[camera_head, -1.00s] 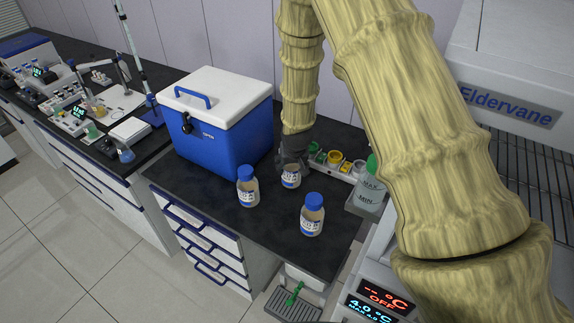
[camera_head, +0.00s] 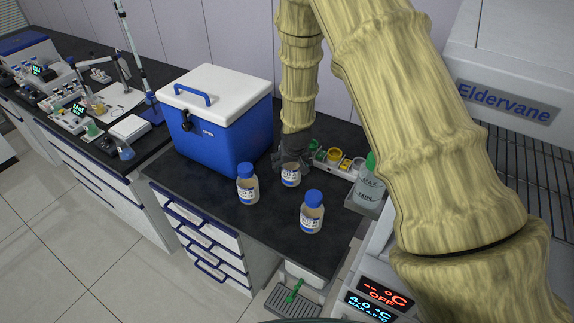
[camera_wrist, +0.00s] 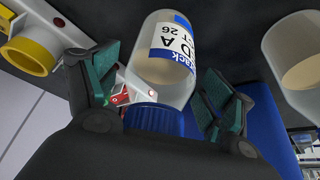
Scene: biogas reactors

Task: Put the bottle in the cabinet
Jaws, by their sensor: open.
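Three clear bottles with blue caps and white labels stand upright on the dark bench. One bottle (camera_head: 291,179) is under my gripper (camera_head: 291,158), which hides its cap. The other two are the left bottle (camera_head: 247,190) and the front right bottle (camera_head: 312,217). In the wrist view, my gripper (camera_wrist: 163,85) is open, with green-padded fingers on either side of the bottle (camera_wrist: 172,58) near its blue cap. Gaps show between fingers and bottle. A white cabinet marked Eldervane (camera_head: 507,102), with wire shelving (camera_head: 530,175), is at the right.
A blue cooler box (camera_head: 215,125) with a white lid stands behind the left bottle. A rack with coloured rings (camera_head: 335,157) and a green-capped container (camera_head: 370,182) are right of my gripper. Bench space (camera_head: 265,222) in front is clear.

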